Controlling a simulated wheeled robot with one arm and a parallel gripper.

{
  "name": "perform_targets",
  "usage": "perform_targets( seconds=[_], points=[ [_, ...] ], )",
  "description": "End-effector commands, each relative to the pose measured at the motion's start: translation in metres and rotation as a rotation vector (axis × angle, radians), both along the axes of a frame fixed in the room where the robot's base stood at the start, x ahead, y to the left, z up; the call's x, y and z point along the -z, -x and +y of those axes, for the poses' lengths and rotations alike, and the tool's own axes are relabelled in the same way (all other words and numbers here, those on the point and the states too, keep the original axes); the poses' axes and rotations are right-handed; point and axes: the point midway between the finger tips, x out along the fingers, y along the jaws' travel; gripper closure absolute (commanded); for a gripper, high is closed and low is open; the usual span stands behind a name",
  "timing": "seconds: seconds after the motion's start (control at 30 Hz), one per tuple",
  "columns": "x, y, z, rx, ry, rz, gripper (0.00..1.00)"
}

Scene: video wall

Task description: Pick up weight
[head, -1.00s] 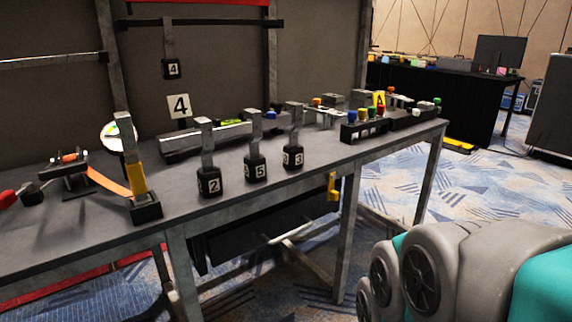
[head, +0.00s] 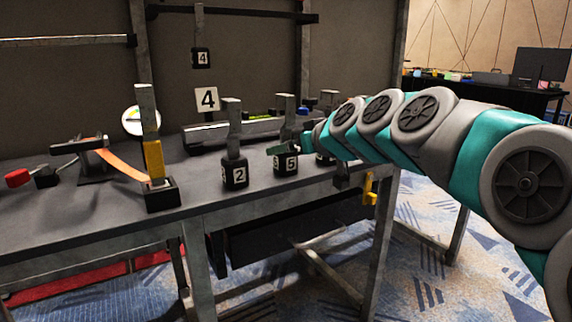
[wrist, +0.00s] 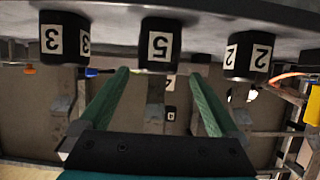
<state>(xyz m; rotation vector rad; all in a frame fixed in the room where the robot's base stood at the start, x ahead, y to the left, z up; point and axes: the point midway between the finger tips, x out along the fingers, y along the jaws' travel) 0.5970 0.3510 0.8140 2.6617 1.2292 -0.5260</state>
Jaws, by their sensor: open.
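Several black numbered weights with grey metal handles stand upright on the grey workbench (head: 110,214). Weight 2 (head: 235,176) is in clear view, and weight 5 (head: 287,164) stands to its right. Weight 3 (head: 324,157) is mostly hidden behind my arm in the head view. My gripper (head: 281,149) is at weight 5. In the upside-down wrist view my gripper (wrist: 158,73) is open, its green fingers to either side of the handle of weight 5 (wrist: 158,45). Weight 2 (wrist: 247,57) and weight 3 (wrist: 64,38) flank it. I cannot tell whether the handle lies fully between the fingers.
A stand with a yellow part (head: 154,160) is left of weight 2. A lever with a red knob (head: 17,178) and an orange strip (head: 118,166) lie farther left. A long grey rail (head: 222,132) is behind the weights. A weight marked 4 (head: 201,58) hangs above.

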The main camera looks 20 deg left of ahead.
Motion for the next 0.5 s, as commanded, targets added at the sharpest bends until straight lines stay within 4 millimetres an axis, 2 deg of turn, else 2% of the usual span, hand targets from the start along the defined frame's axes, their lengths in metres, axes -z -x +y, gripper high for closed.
perform_targets(
  seconds=[0.5],
  points=[
    [0.017, -0.029, 0.029, 0.001, 0.004, 0.002, 0.03]
  ],
)
